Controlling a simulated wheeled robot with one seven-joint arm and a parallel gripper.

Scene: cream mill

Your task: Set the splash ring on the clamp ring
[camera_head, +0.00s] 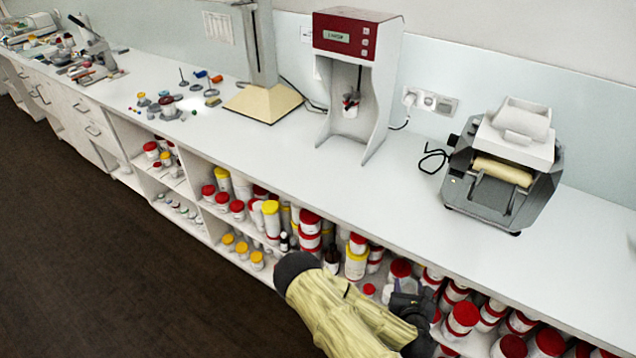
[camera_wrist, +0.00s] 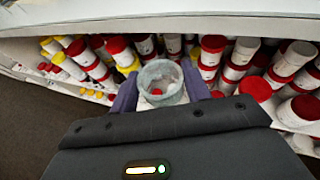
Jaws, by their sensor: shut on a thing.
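My gripper (camera_wrist: 160,86) is shut on a pale, translucent ring-shaped thing, which I take for the splash ring (camera_wrist: 160,98). It sits between the two purple fingers in the wrist view, and I look into its open top. A red spot shows inside or through it. In the head view my arm is low at the front of the bench, by the shelves, and the held ring cannot be made out.
Shelves under the worktop hold several red-lidded and yellow-lidded tubs (camera_head: 271,215) close to my gripper. The worktop edge passes above it in the wrist view. A grey roller machine (camera_head: 503,170) stands at right. The worktop (camera_head: 410,215) in front of the mixer is clear.

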